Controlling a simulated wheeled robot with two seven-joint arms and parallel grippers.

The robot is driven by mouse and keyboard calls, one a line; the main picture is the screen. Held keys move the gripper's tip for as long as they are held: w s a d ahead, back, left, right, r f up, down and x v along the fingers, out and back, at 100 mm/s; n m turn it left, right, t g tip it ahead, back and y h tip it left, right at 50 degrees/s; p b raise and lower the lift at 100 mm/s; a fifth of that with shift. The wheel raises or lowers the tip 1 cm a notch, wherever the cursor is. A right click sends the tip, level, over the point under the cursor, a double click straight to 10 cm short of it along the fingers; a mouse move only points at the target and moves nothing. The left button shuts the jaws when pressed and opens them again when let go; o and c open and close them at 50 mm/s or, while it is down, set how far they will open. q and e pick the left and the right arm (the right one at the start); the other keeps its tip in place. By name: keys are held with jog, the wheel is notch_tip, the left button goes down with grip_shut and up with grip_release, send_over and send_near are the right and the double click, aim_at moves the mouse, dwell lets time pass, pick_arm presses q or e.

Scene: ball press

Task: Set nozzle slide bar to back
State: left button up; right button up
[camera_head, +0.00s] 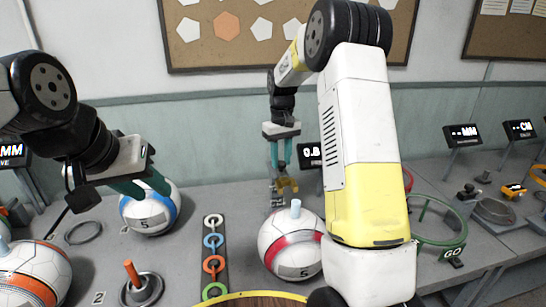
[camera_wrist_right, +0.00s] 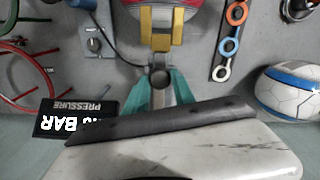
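The nozzle slide bar shows in the right wrist view as a grey bar with a round ring-like end (camera_wrist_right: 160,78), in line with a yellow block (camera_wrist_right: 160,28). My right gripper (camera_wrist_right: 160,85) has its teal fingers on either side of this bar. Whether they touch it is unclear. In the head view my right gripper (camera_head: 281,166) points down just above the yellow part (camera_head: 286,185), behind the red-striped ball (camera_head: 291,245). My left gripper (camera_head: 146,190) is open and empty, in front of the blue-striped ball (camera_head: 151,208).
A pressure display (camera_wrist_right: 75,117) stands close to my right gripper, with a small knob box (camera_wrist_right: 95,43) and a red ring gauge (camera_wrist_right: 22,75) nearby. A strip of coloured rings (camera_head: 214,262) lies between the balls. An orange-striped ball (camera_head: 38,275) is front left.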

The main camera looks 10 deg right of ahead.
aim_at(281, 162)
jog(key=o, duration=0.4)
jog(key=shift+w, duration=0.2)
notch_tip(281, 162, up, 7)
jog(key=shift+r, duration=0.45)
